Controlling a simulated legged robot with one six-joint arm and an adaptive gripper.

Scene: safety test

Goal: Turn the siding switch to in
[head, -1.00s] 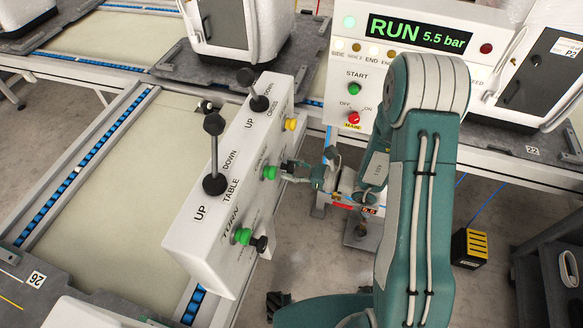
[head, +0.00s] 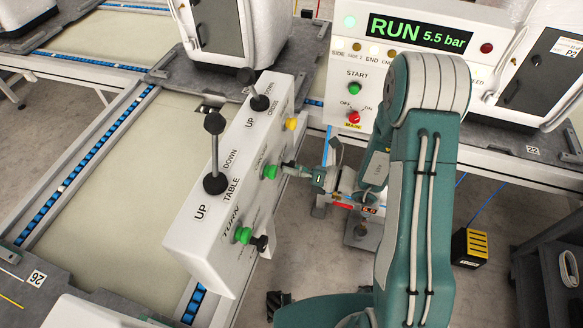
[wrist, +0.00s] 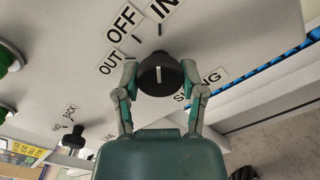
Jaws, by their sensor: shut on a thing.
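The siding switch is a black round knob (wrist: 155,85) with a white pointer line, on a pale panel above the SIDING label (wrist: 201,83). The OUT label (wrist: 110,62), OFF label (wrist: 124,23) and IN label (wrist: 164,7) run around it from left to top. The pointer stands nearly upright in the wrist view, towards the IN side. My gripper (wrist: 159,74) is shut on the knob, one finger on each side. In the head view my gripper (head: 287,168) is at the right face of the white control box (head: 196,238), and the knob is mostly hidden there.
Green buttons (head: 243,236) and a yellow button (head: 291,124) sit on the same face. Two black levers (head: 214,150) stand on top. A smaller black BACK knob (wrist: 73,140) is in the wrist view. The RUN panel (head: 340,90) stands behind.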

